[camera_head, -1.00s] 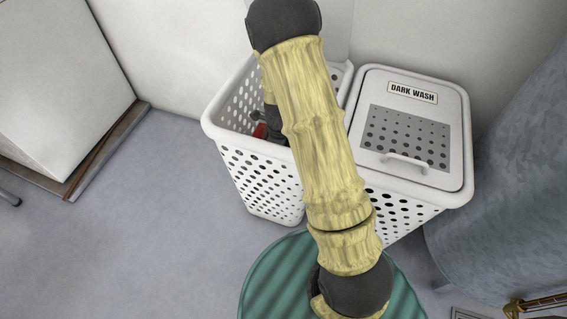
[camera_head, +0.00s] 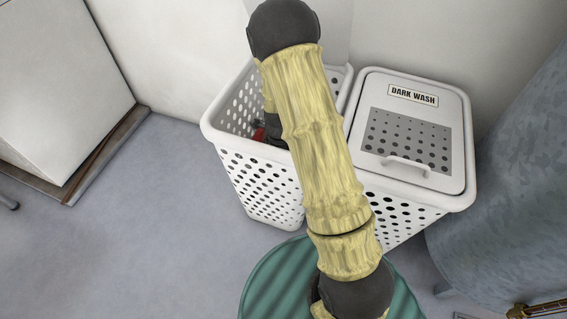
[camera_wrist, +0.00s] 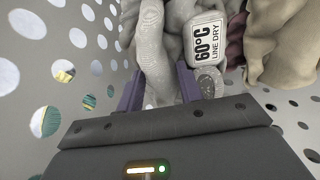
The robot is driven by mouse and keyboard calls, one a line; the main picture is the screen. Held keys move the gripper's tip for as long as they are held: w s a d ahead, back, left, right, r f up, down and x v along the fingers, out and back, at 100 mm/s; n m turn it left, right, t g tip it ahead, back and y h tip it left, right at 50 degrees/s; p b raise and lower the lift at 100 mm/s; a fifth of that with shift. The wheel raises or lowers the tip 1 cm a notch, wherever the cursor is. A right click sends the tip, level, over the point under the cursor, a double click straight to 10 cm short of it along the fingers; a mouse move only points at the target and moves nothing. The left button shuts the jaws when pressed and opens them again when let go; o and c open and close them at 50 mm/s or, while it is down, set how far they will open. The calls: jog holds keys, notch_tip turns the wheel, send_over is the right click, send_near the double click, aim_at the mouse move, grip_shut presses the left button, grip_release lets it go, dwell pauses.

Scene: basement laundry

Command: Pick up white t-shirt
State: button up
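My gripper (camera_wrist: 158,92) is down inside the open white laundry basket, seen in the wrist view. Its two dark purple fingers stand well apart. A pale grey-white cloth (camera_wrist: 152,45), which looks like the white t-shirt, hangs in folds between and beyond the fingertips. I cannot tell whether the fingers touch it. A white tag reading "60°C LINE DRY" (camera_wrist: 208,40) lies just right of it, past the right finger. In the head view my arm hides most of the basket's inside and the cloth.
The open basket (camera_head: 262,185) has perforated walls close around my gripper. Beige cloth (camera_wrist: 285,40) and dark red cloth (camera_wrist: 235,45) lie to the right inside. A lidded "DARK WASH" basket (camera_head: 410,185) adjoins on the right.

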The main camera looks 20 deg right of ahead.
grip_shut()
notch_tip(320, 180, up, 18)
jog(key=p, duration=0.9)
jog(key=shift+r, duration=0.15)
